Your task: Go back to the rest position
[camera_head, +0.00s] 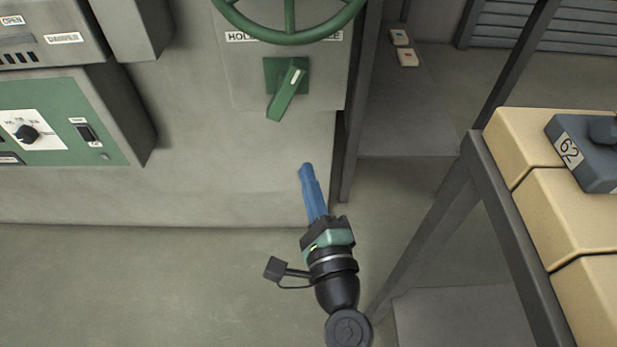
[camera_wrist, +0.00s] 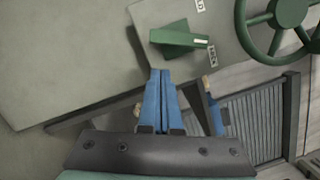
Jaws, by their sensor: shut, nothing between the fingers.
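My gripper (camera_head: 306,172) has blue fingers that are shut together with nothing between them. In the head view it points up and away, in front of the grey cabinet wall and below the green lever handle (camera_head: 287,90). In the wrist view the closed fingertips (camera_wrist: 159,76) appear just below the green lever (camera_wrist: 178,38), with a visible gap between them. The green handwheel (camera_head: 290,20) is above the lever in the head view, its top cut off. It also shows at the upper right of the wrist view (camera_wrist: 290,12).
A green control panel (camera_head: 60,125) with a knob and switch is at the left. A dark-framed rack with tan blocks (camera_head: 565,215) and a blue-grey piece marked 62 (camera_head: 590,150) stands at the right. Open floor (camera_head: 150,290) lies at the lower left.

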